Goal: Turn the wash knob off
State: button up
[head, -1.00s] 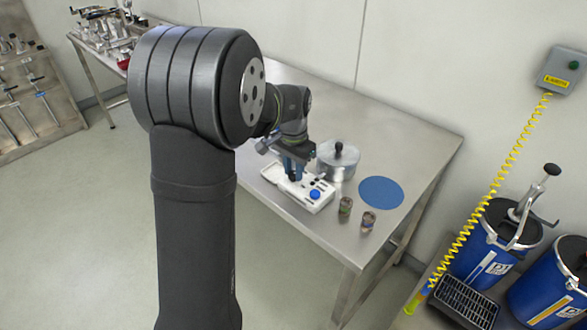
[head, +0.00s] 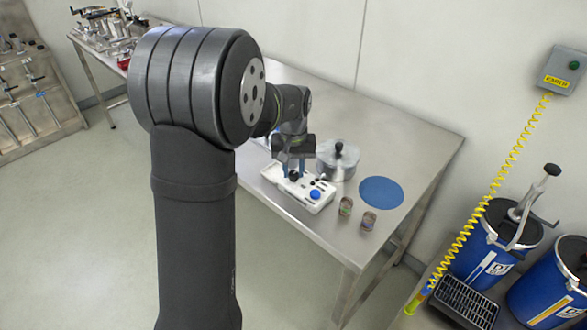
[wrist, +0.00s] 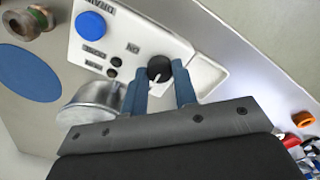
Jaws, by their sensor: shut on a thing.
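The white control panel (head: 322,205) lies on the steel table, and it fills the upper part of the wrist view (wrist: 125,32). The wash knob is a black round knob (wrist: 159,67) with a white pointer line, beside an "ON" label. It also shows small and dark in the head view (head: 294,175). My gripper (wrist: 160,78) has its two blue fingers on either side of the knob and is shut on it. In the head view my gripper (head: 293,168) points down over the panel's left part. The fingers hide part of the knob's surroundings.
A large blue button (wrist: 90,25) and small black buttons sit on the same panel. A lidded metal pot (head: 338,160) stands close behind the gripper. The table's far right is clear.

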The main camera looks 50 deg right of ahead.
aim_at(293, 173)
dwell(0.3)
jog(key=o, duration=1)
notch_tip(293, 173, up, 17)
jog(key=shift+r, duration=0.2)
dwell(0.4)
notch_tip(293, 173, down, 18)
jog(key=shift+r, duration=0.25)
dwell(0.3)
jog(key=shift+r, duration=0.15)
